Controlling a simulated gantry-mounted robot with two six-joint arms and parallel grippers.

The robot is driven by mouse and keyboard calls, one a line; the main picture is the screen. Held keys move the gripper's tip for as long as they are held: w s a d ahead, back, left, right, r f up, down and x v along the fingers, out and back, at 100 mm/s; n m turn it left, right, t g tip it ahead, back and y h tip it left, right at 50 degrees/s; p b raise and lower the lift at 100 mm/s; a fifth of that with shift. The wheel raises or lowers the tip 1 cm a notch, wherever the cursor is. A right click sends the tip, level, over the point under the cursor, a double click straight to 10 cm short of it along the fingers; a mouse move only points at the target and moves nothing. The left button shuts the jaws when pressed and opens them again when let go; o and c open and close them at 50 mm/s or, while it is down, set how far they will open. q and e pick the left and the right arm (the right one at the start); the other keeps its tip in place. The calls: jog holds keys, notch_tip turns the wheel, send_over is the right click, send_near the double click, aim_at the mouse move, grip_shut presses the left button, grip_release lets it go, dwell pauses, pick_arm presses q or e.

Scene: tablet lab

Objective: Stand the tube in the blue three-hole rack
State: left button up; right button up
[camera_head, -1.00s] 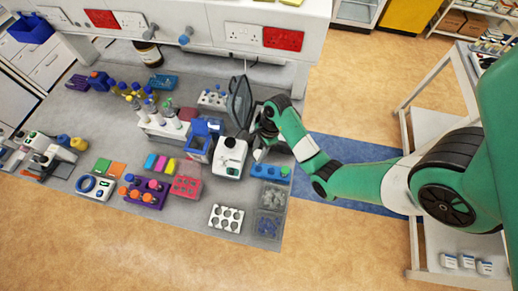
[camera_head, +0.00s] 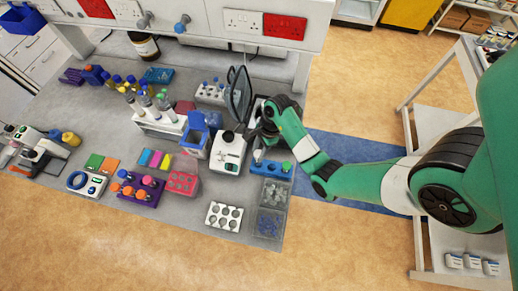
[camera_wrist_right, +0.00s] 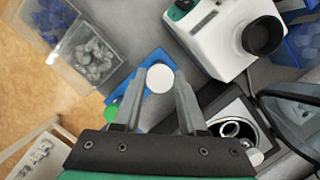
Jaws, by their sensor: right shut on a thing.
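The blue three-hole rack (camera_head: 268,168) stands on the bench's right part, behind the clear bins. In the right wrist view, part of the rack (camera_wrist_right: 143,62) shows beneath the fingers. My right gripper (camera_head: 259,150) is over the rack's left side in the head view. In the wrist view the right gripper (camera_wrist_right: 159,90) is shut on the tube (camera_wrist_right: 160,78), seen from above as a round white cap. The tube's lower end is hidden, so I cannot tell whether it is in a hole. A green cap (camera_wrist_right: 111,113) is at the rack's other end. My left gripper is out of view.
A white instrument (camera_head: 228,152) stands left of the rack, with a dark screen (camera_head: 239,95) behind. Clear bins (camera_head: 271,207) are in front. A white rack (camera_head: 224,216) with several holes is at front left. Bench space between is narrow.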

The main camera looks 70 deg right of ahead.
jog(key=shift+f, duration=0.15)
dwell(0.3)
jog(key=shift+f+b, duration=0.65)
jog(key=shift+b, duration=0.05)
jog(key=shift+f, duration=0.15)
jog(key=shift+f+b, duration=0.55)
jog(key=shift+b, duration=0.1)
jog(key=shift+f+b, duration=0.7)
jog(key=shift+b, duration=0.05)
jog(key=o, duration=1.1)
